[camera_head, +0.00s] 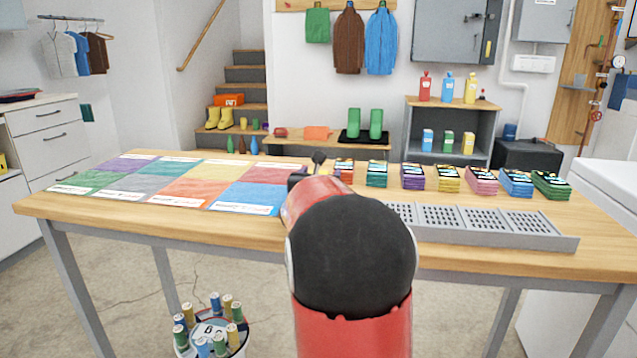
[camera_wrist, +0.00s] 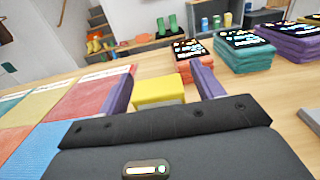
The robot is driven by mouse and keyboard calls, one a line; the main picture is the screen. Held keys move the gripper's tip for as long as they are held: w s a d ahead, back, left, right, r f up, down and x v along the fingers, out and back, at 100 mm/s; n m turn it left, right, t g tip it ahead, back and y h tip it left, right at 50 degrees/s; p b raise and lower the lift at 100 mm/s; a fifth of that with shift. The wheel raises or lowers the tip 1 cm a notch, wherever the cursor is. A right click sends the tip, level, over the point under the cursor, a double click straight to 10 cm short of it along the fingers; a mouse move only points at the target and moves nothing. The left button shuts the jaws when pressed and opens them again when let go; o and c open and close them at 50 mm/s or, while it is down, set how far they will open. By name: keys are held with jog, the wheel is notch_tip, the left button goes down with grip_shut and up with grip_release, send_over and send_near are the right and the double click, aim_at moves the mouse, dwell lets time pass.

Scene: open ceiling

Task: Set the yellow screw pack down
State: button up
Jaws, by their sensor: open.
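A plain yellow block, which looks like the yellow screw pack (camera_wrist: 158,93), lies between the two purple fingers of my gripper (camera_wrist: 163,80) in the wrist view. The fingers are open, with a narrow gap on each side of it. It seems to rest on the wooden table just right of the red mat (camera_wrist: 97,98), but its underside is hidden. In the head view my arm covers most of the gripper and the pack. A stack of yellow packs with dark printed tops (camera_head: 447,179) stands in the row at the table's back right.
The table (camera_head: 160,221) carries coloured mats (camera_head: 190,187) at left. A row of coloured pack stacks, including an orange stack (camera_wrist: 194,68) close beyond my right finger, runs along the back right. A grey slotted tray (camera_head: 495,236) lies at front right. Bare wood shows between mats and stacks.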

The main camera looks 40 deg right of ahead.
jog(key=c, duration=1.2)
